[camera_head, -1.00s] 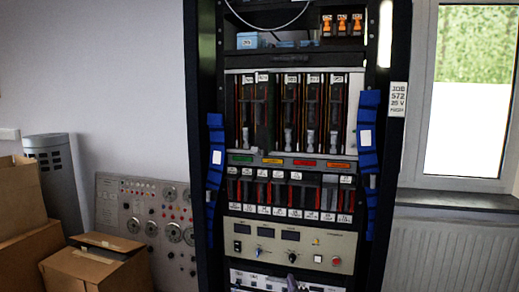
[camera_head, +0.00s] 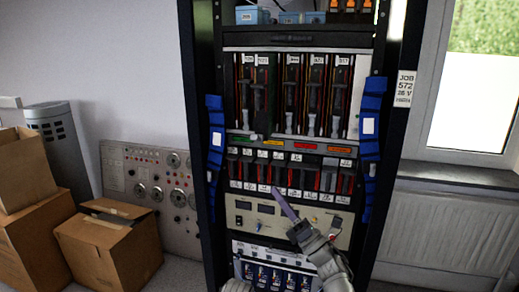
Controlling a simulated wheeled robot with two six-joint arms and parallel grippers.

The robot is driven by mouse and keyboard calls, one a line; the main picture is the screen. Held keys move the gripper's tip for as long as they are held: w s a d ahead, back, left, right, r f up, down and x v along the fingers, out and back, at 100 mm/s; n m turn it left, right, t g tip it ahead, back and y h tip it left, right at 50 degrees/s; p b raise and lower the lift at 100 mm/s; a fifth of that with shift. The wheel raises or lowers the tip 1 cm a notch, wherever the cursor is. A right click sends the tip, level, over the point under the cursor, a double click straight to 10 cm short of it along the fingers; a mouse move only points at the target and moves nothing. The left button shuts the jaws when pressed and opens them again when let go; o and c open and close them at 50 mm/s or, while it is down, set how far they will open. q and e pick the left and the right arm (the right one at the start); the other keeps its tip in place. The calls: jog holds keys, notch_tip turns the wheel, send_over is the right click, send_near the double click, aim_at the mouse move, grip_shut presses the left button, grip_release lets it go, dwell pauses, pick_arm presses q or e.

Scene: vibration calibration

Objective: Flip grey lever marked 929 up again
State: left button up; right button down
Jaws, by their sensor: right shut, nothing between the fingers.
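The rack has an upper panel of tall slots with grey lever handles, among them one grey handle (camera_head: 311,125) low in its slot. Below it is a row of smaller dark levers (camera_head: 262,169) with white labels. The numbers are too small to read, so I cannot tell which lever is marked 929. My right gripper (camera_head: 277,191) reaches up from the bottom, with its purple fingers shut and empty. Its tips overlap the white labels under the smaller levers in the picture; contact cannot be told. My left gripper is not clearly seen.
Blue padded strips (camera_head: 370,130) run down both rack posts. A beige panel with knobs (camera_head: 257,227) lies below the small levers. Cardboard boxes (camera_head: 110,245) and a grey panel (camera_head: 150,185) stand left. A radiator (camera_head: 440,235) is under the window at right.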

aim_at(257, 139)
jog(key=d+r+p+x, duration=0.1)
jog(key=d+p+x, duration=0.1)
jog(key=p+x, duration=0.7)
jog(key=x, duration=0.4)
jog(key=shift+w+d+r+p, duration=0.2)
jog(key=shift+r+p, duration=0.1)
jog(key=shift+s+r+m+t+h+p, duration=0.1)
jog(key=shift+r+m+t+h+p, duration=0.2)
jog(key=shift+m+h+p, duration=0.35)
